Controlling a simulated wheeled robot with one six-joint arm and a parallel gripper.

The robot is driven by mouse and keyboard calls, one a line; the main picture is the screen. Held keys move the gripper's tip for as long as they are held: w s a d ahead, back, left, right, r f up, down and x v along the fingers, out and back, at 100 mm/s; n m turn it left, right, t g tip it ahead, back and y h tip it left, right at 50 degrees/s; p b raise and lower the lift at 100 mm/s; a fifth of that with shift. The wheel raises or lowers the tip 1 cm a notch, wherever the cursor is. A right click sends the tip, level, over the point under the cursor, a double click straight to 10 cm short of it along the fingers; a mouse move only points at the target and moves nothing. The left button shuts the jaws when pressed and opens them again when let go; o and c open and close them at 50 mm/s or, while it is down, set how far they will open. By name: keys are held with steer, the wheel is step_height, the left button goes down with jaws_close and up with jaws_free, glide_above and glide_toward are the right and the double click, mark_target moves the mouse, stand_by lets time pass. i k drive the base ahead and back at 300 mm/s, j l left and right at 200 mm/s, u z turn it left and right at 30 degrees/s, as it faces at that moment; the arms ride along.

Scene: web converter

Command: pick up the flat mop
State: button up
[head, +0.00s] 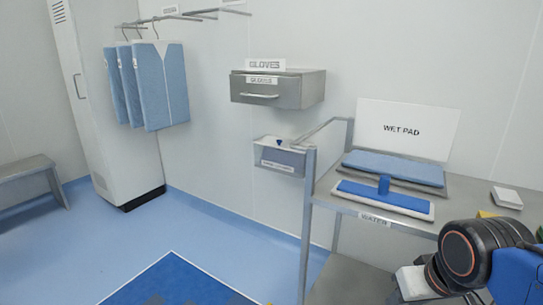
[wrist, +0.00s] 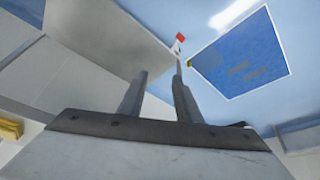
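The flat mop (head: 360,190) lies on the upper shelf of a grey metal cart, near its front edge, in the head view. It has a flat blue head with a pale rim and a short blue upright stub in its middle. My gripper (wrist: 160,80) shows in the wrist view with its two grey fingers apart and nothing between them. In the head view my arm is at the lower right, lower than the mop and to its right, and its fingers cannot be made out. The mop cannot be made out in the wrist view.
The cart (head: 322,205) has a raised post at its left. A folded blue pad (head: 395,167) lies behind the mop, before a WET PAD sign (head: 402,130). A white block (head: 507,198) sits at right. A GLOVES drawer (head: 280,90) hangs on the wall.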

mark_target(381, 198)
steer(key=i+j+z, duration=0.3)
steer(key=j, duration=0.3)
steer(key=i+j+z, duration=0.1)
steer(key=j+z, duration=0.15)
steer(key=j, duration=0.4)
steer(key=i+j+z, duration=0.15)
steer(key=j+z, duration=0.15)
steer(key=j, duration=0.35)
steer(key=j+z, duration=0.3)
steer(key=j, duration=0.4)
